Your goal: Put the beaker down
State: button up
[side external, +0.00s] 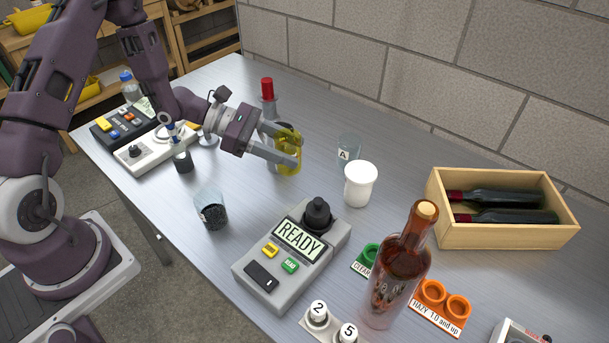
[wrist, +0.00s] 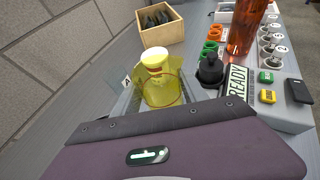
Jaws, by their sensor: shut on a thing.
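The beaker (side external: 289,148) is see-through yellow and roughly upright, held by my gripper (side external: 283,152) with a finger on each side of it. In the wrist view the beaker (wrist: 160,90) sits between the fingers, its open rim facing me. I cannot tell whether its base touches the table or hangs a little above it. I cannot make out any contents.
A clear beaker marked A (side external: 348,148) and a white pot (side external: 360,184) stand to its right. A red-capped bottle (side external: 268,97) is behind. The READY meter (side external: 290,255), a dark-filled beaker (side external: 211,208) and an amber bottle (side external: 397,270) stand nearer the camera. Bare table (side external: 250,200) lies between.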

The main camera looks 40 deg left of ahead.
notch_tip(320, 180, down, 8)
jog(key=shift+f, duration=0.2)
jog(key=shift+f, duration=0.1)
jog(key=o, duration=1.4)
jog(key=shift+c, duration=0.2)
